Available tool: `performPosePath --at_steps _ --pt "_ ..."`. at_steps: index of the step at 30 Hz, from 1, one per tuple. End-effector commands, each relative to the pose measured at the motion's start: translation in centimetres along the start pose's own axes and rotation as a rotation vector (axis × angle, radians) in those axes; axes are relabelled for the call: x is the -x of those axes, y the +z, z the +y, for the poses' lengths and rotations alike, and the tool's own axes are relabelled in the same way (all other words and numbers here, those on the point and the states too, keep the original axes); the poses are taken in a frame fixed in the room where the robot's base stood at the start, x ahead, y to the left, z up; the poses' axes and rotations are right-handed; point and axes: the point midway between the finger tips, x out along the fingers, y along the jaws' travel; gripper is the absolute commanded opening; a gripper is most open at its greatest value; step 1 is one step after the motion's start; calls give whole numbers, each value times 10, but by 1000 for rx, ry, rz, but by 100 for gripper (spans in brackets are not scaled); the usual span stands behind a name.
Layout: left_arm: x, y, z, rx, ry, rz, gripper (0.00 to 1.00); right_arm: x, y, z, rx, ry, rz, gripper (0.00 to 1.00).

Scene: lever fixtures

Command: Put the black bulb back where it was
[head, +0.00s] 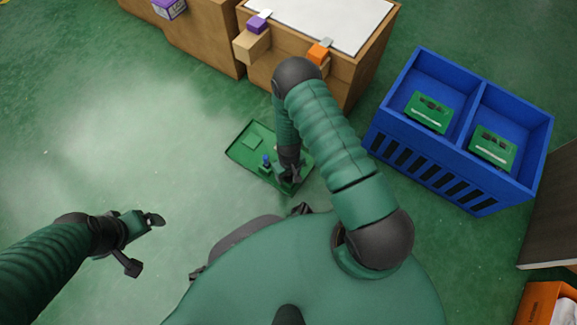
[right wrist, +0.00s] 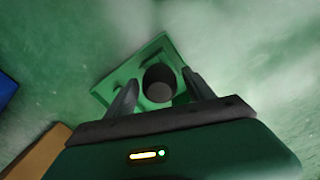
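The black bulb (right wrist: 159,83) shows as a dark round cylinder in the right wrist view, over the green board (right wrist: 112,92). My right gripper (right wrist: 159,76) has one finger on each side of it, apart, with small gaps showing. In the head view my right gripper (head: 290,184) is low over the front right part of the green board (head: 241,155); I cannot pick out the bulb there. A small blue-topped piece (head: 266,160) stands on the board left of the gripper. My left gripper (head: 144,243) is open and empty over the floor at left.
A blue crate (head: 456,165) with two green boxes (head: 428,111) stands at right. An orange box (head: 540,303) is at lower right. The floor at left is clear.

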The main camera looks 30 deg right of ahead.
Motion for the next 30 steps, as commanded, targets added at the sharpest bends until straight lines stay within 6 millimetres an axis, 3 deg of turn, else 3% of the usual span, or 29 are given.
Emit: performPosePath --at_steps 7,10,21,28,30 --pt "1 0 0 0 0 0 87 1 0 0 0 0 0 62" --pt "8 -2 0 0 0 0 87 12 -1 0 0 0 1 62" --pt "63 -15 0 0 0 0 87 104 -1 0 0 0 2 62" --pt "72 -17 0 0 0 0 87 131 -4 -1 1 0 7 62" --pt "71 -17 0 0 0 0 87 154 -12 -3 2 -1 25 62"
